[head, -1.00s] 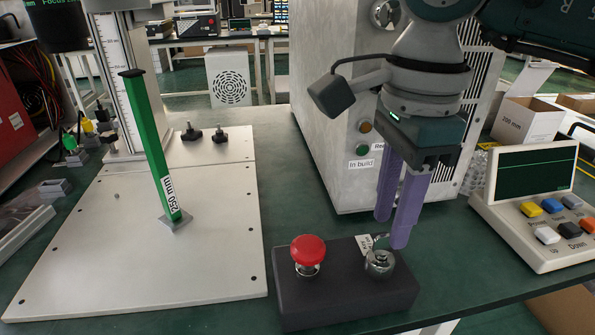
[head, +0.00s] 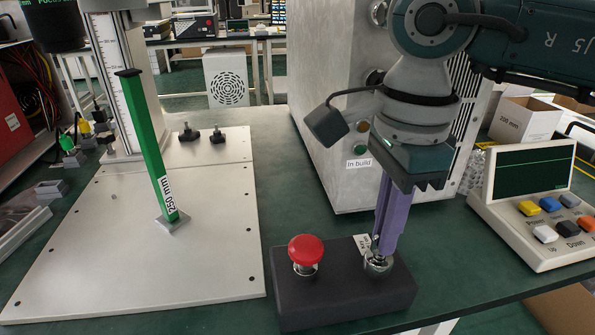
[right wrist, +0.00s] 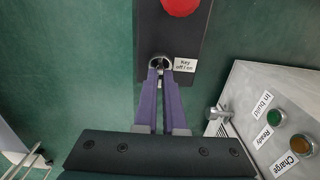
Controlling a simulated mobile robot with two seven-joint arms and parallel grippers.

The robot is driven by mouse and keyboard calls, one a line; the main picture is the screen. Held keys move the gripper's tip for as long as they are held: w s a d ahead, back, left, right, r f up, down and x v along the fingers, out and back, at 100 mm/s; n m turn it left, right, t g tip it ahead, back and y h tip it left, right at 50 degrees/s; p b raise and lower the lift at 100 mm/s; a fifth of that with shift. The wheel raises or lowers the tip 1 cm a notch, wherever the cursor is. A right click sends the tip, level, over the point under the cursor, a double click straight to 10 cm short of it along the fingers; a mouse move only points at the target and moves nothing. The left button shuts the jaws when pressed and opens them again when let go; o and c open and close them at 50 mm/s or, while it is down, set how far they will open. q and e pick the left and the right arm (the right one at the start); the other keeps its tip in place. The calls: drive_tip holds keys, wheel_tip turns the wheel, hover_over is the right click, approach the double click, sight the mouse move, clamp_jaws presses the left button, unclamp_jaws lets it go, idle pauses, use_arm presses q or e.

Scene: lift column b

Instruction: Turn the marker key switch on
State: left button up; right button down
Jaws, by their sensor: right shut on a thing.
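The key switch (head: 378,263) is a round metal lock with a key, on the right part of a dark box (head: 335,295). It also shows in the right wrist view (right wrist: 154,63), beside a white label reading "Key off/on" (right wrist: 186,64). My right gripper (head: 381,246) has purple fingers pointing down at the switch. In the right wrist view its fingertips (right wrist: 160,72) are closed together on the key, which they mostly hide. The key's exact angle cannot be told. My left gripper is not in view.
A red mushroom button (head: 306,250) stands on the same box, left of the switch. A grey cabinet (head: 335,120) rises behind. A console with coloured buttons (head: 530,200) is at right. A white plate (head: 150,240) with a green 250 mm post (head: 150,150) is at left.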

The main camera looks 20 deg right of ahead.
idle(0.5)
drive_tip(key=shift+m, duration=1.5)
drive_tip(key=m, duration=0.3)
drive_tip(key=shift+m, duration=0.4)
drive_tip(key=m+p, duration=0.1)
drive_tip(key=m, duration=0.3)
drive_tip(key=shift+m, duration=0.7)
drive_tip(key=c, duration=1)
unclamp_jaws()
